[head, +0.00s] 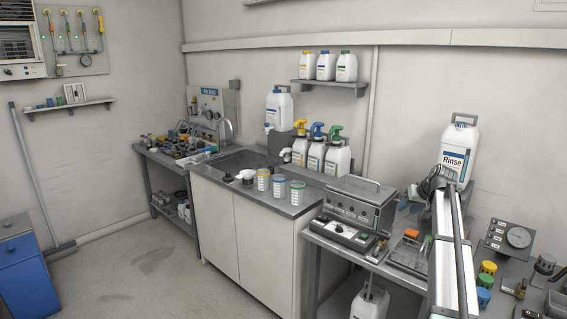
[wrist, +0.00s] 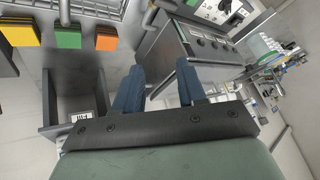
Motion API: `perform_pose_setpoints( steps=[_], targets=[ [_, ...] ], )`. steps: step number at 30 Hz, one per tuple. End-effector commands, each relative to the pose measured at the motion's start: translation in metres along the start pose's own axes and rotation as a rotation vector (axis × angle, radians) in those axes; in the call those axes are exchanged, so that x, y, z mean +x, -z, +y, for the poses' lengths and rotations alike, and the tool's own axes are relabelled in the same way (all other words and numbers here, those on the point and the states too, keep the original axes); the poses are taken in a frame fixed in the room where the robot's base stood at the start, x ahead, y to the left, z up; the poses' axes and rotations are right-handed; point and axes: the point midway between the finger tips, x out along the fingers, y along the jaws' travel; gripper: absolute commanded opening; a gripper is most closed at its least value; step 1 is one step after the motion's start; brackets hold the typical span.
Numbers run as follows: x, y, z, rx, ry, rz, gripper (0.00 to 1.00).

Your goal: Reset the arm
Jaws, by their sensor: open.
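My gripper (wrist: 158,85) shows in the wrist view with its two blue fingers apart and nothing between them. In the head view my gripper (head: 406,199) is small and partly hidden by my arm, at the right above the back of the bench. It is in front of and left of the white Rinse jug (head: 456,152). It appears apart from the grey metal box (head: 357,207) to its left. In the wrist view that box (wrist: 190,50) lies beyond the fingertips.
The bench (head: 398,279) carries a control unit (head: 341,234), a small rack (head: 409,250), a gauge panel (head: 510,238) and coloured caps. A sink counter (head: 231,187) with spray bottles and cups stands left. In the wrist view, yellow, orange and green blocks (wrist: 68,36) show upper left.

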Motion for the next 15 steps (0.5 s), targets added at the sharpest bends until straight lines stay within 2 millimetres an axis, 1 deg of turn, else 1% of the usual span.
perform_pose_setpoints(
  steps=[1, 2, 3, 5, 6, 8, 9, 11, 12, 14, 15],
  targets=[
    [0.008, 0.003, -0.033, -0.035, 0.038, 0.002, 0.40],
    [0.014, 0.003, -0.052, -0.055, 0.060, 0.002, 0.40],
    [0.022, 0.001, -0.075, -0.078, 0.089, 0.000, 0.40],
    [0.038, -0.009, -0.108, -0.106, 0.128, -0.012, 0.40],
    [0.052, -0.020, -0.125, -0.120, 0.148, -0.026, 0.40],
    [0.076, -0.044, -0.143, -0.128, 0.166, -0.058, 0.40],
    [0.091, -0.060, -0.148, -0.126, 0.171, -0.081, 0.40],
    [0.112, -0.084, -0.153, -0.119, 0.172, -0.113, 0.40],
    [0.124, -0.100, -0.155, -0.115, 0.170, -0.135, 0.40],
    [0.142, -0.124, -0.156, -0.107, 0.165, -0.169, 0.40],
    [0.153, -0.140, -0.157, -0.101, 0.161, -0.191, 0.40]
  ],
)
